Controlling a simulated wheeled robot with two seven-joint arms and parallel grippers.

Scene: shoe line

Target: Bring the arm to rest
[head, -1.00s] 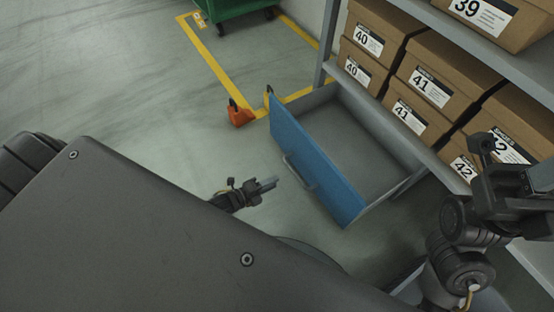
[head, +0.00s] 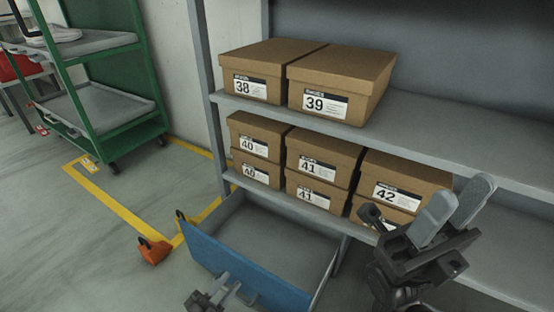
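My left gripper (head: 222,288) is low in the picture, in front of the drawer's blue front near its handle. It is small and partly cut off, and I cannot tell whether it touches the handle or how far its fingers are apart. My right gripper (head: 456,208) is raised at the right, in front of the shelf boxes. Its two grey fingers point up and stand apart with nothing between them. The blue-fronted drawer (head: 245,262) under the shelf is pulled out, and its visible inside is empty.
A grey shelf (head: 420,140) holds brown shoe boxes (head: 340,75) labelled 38 to 42. A green cart (head: 120,125) with grey trays stands at the left, a white shoe on top. An orange floor piece (head: 154,252) sits by yellow floor lines.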

